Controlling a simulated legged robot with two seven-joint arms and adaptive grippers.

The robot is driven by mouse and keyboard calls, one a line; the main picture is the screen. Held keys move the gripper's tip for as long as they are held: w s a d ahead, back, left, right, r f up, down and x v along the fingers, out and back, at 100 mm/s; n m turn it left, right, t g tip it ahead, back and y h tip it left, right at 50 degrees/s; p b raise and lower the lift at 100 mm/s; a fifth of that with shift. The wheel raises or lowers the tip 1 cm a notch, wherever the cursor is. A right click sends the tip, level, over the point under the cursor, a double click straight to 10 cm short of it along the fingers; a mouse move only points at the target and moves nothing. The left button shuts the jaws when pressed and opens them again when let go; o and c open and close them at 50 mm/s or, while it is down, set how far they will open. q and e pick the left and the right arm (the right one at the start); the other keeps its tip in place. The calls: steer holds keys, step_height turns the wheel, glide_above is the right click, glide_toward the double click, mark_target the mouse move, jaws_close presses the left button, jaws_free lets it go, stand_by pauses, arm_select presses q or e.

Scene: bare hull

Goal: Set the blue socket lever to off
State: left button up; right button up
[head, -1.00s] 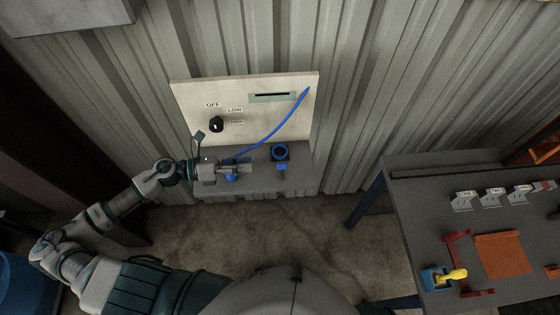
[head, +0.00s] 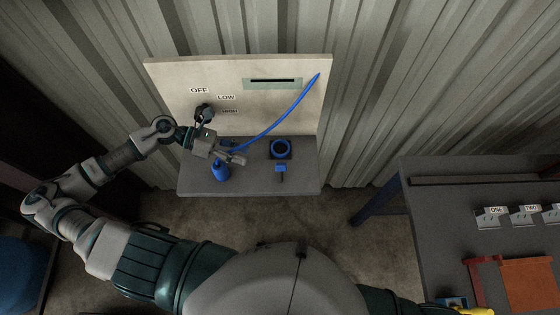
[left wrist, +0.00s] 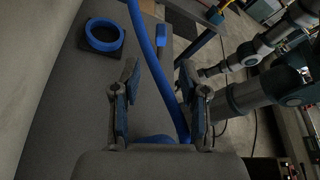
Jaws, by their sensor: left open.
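The blue socket (head: 281,149) is a blue ring on a dark square base on the grey shelf, with a small blue lever (head: 281,168) at its front edge. In the left wrist view, the ring (left wrist: 104,35) is at upper left and the blue lever block (left wrist: 161,35) is right of it. My left gripper (head: 238,155) is over the shelf, left of the socket and apart from it. Its fingers (left wrist: 159,75) are open, and a blue cable (left wrist: 150,62) shows between them. My right arm seems to show at upper right in the wrist view; its gripper's state is unclear.
A blue plug-like body (head: 220,171) stands on the shelf (head: 250,184) just below my left gripper. The blue cable runs up to the pale panel (head: 240,70), which has a black dial (head: 205,112). A workbench (head: 440,230) with labelled holders stands at right.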

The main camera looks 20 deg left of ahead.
mark_target(279, 164)
arm_select(q)
steer(key=shift+w+d+f, duration=0.2)
steer(key=shift+d, duration=0.1)
steer(key=p+x, duration=0.3)
steer(key=x, duration=0.7)
steer(key=shift+d+r, duration=0.1)
steer(key=shift+d, duration=0.05)
steer(key=shift+d+f, duration=0.3)
steer(key=shift+d, duration=0.2)
steer(key=shift+s, duration=0.1)
jaws_close()
